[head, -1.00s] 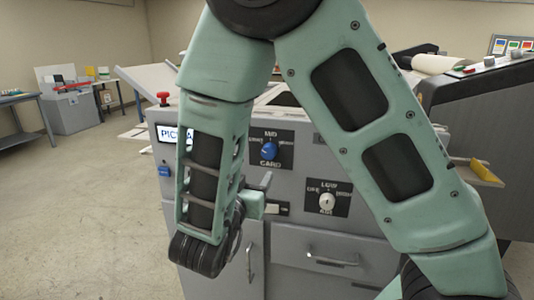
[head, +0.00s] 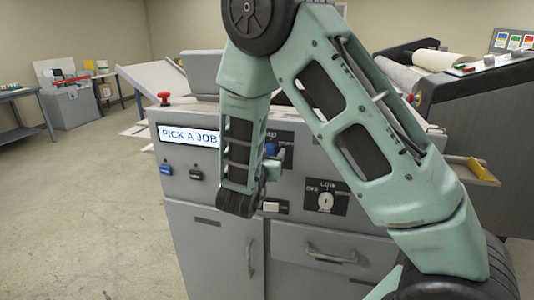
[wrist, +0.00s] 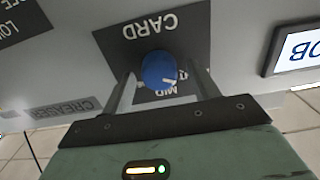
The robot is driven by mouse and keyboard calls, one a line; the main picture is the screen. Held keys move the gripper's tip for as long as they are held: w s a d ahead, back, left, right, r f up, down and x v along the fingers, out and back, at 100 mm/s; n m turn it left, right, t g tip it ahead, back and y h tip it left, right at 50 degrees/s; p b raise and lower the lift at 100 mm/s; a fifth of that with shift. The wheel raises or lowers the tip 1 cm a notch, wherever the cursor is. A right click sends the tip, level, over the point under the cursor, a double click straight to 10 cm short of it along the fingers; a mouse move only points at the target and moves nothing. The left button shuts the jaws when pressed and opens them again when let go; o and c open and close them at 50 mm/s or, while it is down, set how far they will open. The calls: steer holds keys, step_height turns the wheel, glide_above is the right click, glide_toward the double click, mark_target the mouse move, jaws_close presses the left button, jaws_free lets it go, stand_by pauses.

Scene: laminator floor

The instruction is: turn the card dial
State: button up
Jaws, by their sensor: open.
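The card dial (wrist: 158,69) is a round blue knob with a white pointer mark, on a dark plate lettered CARD and MID in the wrist view. In the head view the dial (head: 271,150) is partly hidden behind my arm. My gripper (wrist: 164,88) is open in the wrist view, with one finger on each side of the dial. I cannot tell whether the fingers touch it. In the head view my gripper (head: 274,170) is at the panel front, mostly hidden by my forearm.
A screen (head: 189,136) reads PICK A JOB. A white dial (head: 325,201) sits lower right on the panel. A red mushroom button (head: 163,98) stands on the top left edge. Two small buttons sit below the screen. Open floor lies to the left.

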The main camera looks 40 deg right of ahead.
steer(key=c, duration=0.9)
steer(key=shift+c, duration=0.2)
steer(key=shift+f+m+b, duration=0.1)
steer(key=shift+m+b, duration=0.2)
steer(key=shift+b, duration=0.2)
steer(key=m+b, duration=0.7)
steer(key=b, duration=0.4)
steer(key=m+b, duration=0.8)
steer(key=b, duration=0.4)
steer(key=m+b, duration=0.8)
steer(key=b, duration=0.3)
steer(key=shift+s+d+f+b, duration=0.1)
steer(key=shift+s+f+b, duration=0.1)
steer(key=shift+f+b, duration=0.2)
steer(key=shift+r+m, duration=0.1)
steer(key=shift+m, duration=0.2)
